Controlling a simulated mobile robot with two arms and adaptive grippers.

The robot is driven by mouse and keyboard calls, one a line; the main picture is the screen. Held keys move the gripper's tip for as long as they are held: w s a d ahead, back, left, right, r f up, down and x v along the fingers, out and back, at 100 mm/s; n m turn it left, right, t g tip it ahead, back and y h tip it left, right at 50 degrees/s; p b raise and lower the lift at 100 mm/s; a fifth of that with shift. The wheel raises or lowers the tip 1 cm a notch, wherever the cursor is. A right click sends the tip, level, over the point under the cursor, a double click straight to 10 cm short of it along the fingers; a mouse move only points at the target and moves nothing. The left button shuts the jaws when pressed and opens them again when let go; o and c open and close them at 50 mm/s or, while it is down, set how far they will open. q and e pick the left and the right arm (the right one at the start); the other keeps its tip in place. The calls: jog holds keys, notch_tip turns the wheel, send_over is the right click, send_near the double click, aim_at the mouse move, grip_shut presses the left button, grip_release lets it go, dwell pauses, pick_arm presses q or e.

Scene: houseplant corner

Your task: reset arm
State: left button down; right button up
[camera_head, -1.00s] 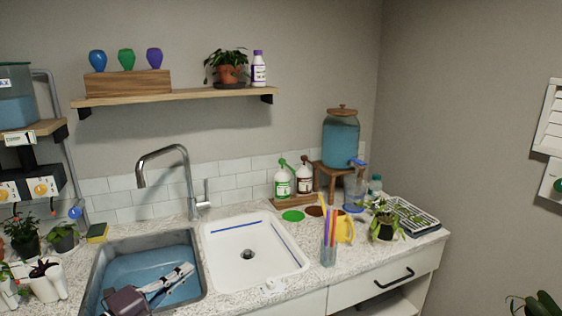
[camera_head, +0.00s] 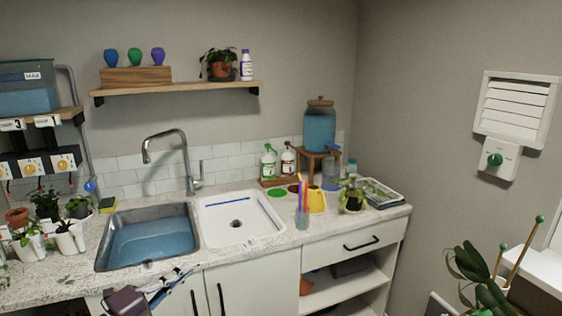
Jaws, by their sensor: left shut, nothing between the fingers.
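My left gripper (camera_head: 182,275) shows at the bottom left in the head view, low in front of the cabinet doors and below the counter's front edge. It is shut and holds nothing. Its dark wrist (camera_head: 128,302) is at the bottom edge of the picture. My right gripper does not show.
A steel sink (camera_head: 103,258) with blue water and a white basin (camera_head: 272,228) are set in the speckled counter (camera_head: 50,284). Potted plants stand at the left, a yellow jug (camera_head: 317,201) at the right. A tall plant (camera_head: 470,262) stands at the lower right.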

pick_arm(q)
jog(key=w+a+f+n+y, duration=0.1)
jog(key=a+f+n+y, duration=0.3)
jog(key=f, duration=0.6)
jog(key=s+a+f+n+g+y, duration=0.15)
jog(key=s+f+n, duration=0.3)
jog(key=f, duration=0.65)
jog(key=s+a+f+n+g+y, duration=0.1)
jog(key=s+a+f+n+y, duration=0.3)
jog(key=f, duration=0.6)
jog(key=s+f+n+g, duration=0.25)
jog(key=s+f, duration=0.35)
jog(key=f, duration=0.5)
jog(key=s+d+f+n+g+y, duration=0.1)
jog(key=s+d+f+n+g, duration=0.1)
jog(key=s+f, duration=0.7)
jog(key=s+d+f+n+g, duration=0.1)
jog(key=s+f+n+g, duration=0.1)
jog(key=s+f, duration=0.65)
jog(key=s+d+f+n+g, duration=0.2)
jog(key=s+d, duration=0.1)
jog(key=s, duration=1)
jog(key=s+d+f+n+g, duration=0.2)
jog(key=s+d+g, duration=0.1)
jog(key=s, duration=1)
jog(key=shift+d+f, duration=0.3)
jog(key=shift+d, duration=0.25)
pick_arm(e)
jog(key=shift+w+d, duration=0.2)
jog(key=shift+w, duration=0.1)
